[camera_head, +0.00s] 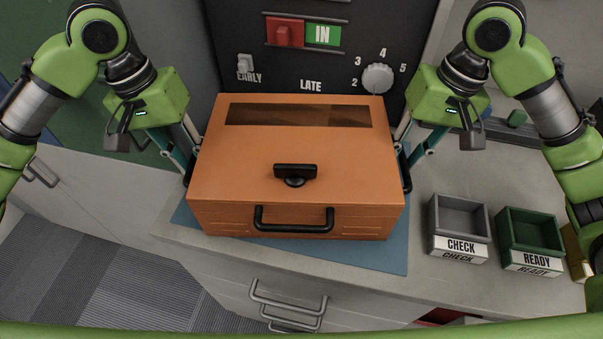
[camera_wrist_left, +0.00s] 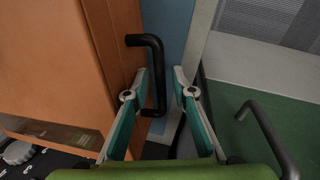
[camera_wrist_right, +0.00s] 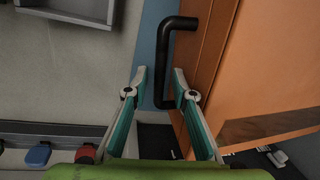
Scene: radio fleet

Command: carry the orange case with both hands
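The orange case (camera_head: 300,165) sits flat on a blue mat (camera_head: 385,255) on the counter, lid closed, with a black latch and front handle. My left gripper (camera_head: 186,160) is at the case's left side. In the left wrist view its fingers (camera_wrist_left: 161,72) are open, with the black side handle (camera_wrist_left: 158,75) between them and gaps showing. My right gripper (camera_head: 404,165) is at the right side. In the right wrist view its fingers (camera_wrist_right: 160,72) are open on either side of the other black side handle (camera_wrist_right: 165,50). The head view mostly hides both side handles.
A grey CHECK tray (camera_head: 459,221) and a green READY tray (camera_head: 530,232) stand right of the mat. A dark panel (camera_head: 340,70) with a red switch and a white knob (camera_head: 377,78) rises behind the case. The counter's front edge is close to the case.

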